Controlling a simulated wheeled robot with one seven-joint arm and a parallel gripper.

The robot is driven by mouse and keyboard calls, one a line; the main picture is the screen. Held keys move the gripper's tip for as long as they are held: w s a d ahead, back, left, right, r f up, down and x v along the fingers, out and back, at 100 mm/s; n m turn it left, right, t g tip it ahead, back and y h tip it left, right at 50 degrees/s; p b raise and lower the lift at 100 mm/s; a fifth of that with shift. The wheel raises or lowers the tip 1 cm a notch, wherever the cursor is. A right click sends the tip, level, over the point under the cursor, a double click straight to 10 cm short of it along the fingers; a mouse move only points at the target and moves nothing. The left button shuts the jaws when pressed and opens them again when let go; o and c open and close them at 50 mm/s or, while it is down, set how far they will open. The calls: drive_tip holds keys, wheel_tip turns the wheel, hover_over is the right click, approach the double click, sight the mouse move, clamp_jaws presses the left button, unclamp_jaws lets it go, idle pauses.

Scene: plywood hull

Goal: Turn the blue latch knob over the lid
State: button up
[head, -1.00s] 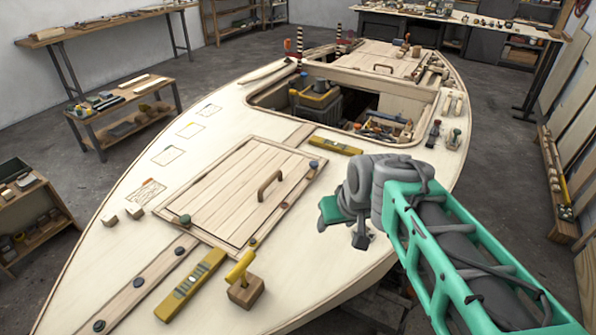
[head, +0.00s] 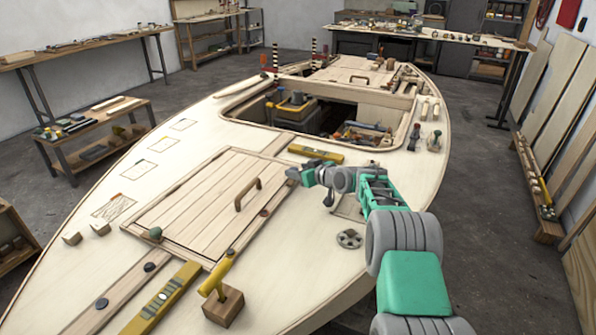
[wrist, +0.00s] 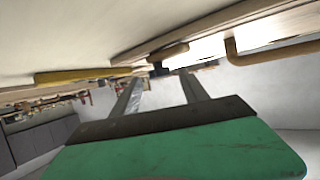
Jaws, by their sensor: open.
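The plank lid (head: 195,205) lies on the pale deck, with a wooden handle (head: 248,193) across it. My gripper (head: 292,174) is low over the deck at the lid's far right corner. It hides the blue latch knob in the head view. In the wrist view my gripper (wrist: 160,80) is open, its two grey fingers apart. A small dark bluish shape, probably the knob (wrist: 159,69), shows between the fingertips; contact cannot be told. The lid handle also shows in the wrist view (wrist: 234,50).
A yellow level (head: 316,153) lies beyond the lid near the open hatch with tools inside.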

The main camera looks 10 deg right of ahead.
drive_tip(key=shift+w+a+f, duration=0.15)
drive_tip(key=shift+w+a, duration=0.05)
drive_tip(key=shift+w, duration=0.15)
drive_tip(key=shift+c, duration=0.2)
clamp_jaws()
